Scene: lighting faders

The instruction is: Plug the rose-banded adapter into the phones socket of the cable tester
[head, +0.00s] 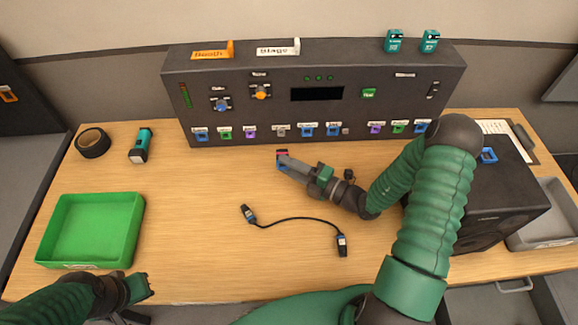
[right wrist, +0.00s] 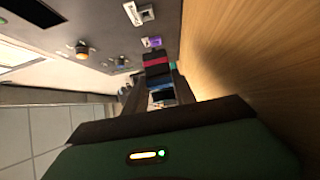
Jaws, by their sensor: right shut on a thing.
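The rose-banded adapter (head: 282,152) is in my right gripper (head: 284,163), above the wood table in front of the cable tester (head: 330,125). In the right wrist view the adapter (right wrist: 157,61) shows a rose band on a dark body, with a blue part between the fingers (right wrist: 160,95). Its tip points toward the tester's lower row of coloured sockets; a purple-rimmed socket (right wrist: 151,42) is just beyond it, and I see no contact. Socket labels are too small to read, so I cannot tell which is phones. My left gripper (head: 142,288) is at the lower left; its jaws are unclear.
A black cable (head: 290,219) with two plugs lies on the table (head: 200,240). A green tray (head: 141,225), a teal-and-black device (head: 140,146) and a tape roll (head: 93,142) are at left. A black speaker box (head: 490,215) stands at right.

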